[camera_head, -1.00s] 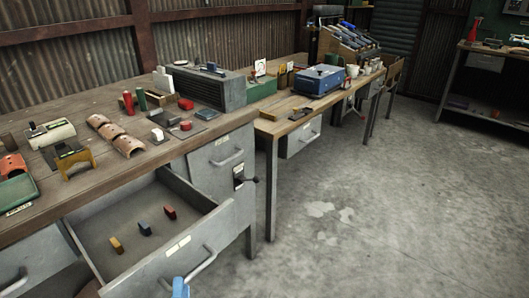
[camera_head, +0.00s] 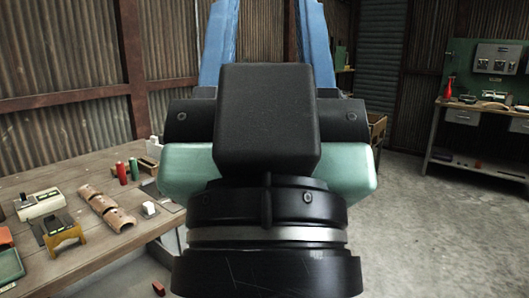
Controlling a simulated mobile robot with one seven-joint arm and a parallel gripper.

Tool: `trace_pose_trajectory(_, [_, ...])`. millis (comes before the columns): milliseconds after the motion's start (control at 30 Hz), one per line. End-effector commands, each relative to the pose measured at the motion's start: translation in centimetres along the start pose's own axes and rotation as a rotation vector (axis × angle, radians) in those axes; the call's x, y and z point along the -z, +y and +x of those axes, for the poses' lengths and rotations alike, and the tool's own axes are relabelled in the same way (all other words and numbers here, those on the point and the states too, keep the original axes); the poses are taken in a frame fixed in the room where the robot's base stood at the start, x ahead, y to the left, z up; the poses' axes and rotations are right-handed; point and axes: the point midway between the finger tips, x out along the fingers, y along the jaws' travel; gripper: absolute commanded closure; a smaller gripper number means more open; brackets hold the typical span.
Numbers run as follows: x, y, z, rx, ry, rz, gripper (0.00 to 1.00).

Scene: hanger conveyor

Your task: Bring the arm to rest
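My gripper (camera_head: 267,30) is raised close in front of the camera and fills the middle of the picture. Its two blue fingers point up and stand well apart, with only the wall visible between them. Their tips are cut off by the top edge. The dark wrist and pale green part of my arm hide much of the scene behind.
A wooden workbench (camera_head: 95,257) at left bears brown curved pieces (camera_head: 107,208), a yellow stand (camera_head: 63,232), and red and green cylinders. A red block (camera_head: 158,288) shows below the bench.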

Motion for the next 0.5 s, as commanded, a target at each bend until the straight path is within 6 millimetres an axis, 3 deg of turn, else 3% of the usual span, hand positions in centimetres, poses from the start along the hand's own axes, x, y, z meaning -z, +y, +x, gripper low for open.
trace_pose_trajectory(33, [1.9,0.0,2.0,0.001,-0.001,0.002,0.55])
trace_pose_trajectory(300, [7.3,-0.1,7.9,0.004,-0.002,0.006,0.55])
trace_pose_trajectory(500, [9.8,-0.1,10.6,0.005,-0.003,0.007,0.55])
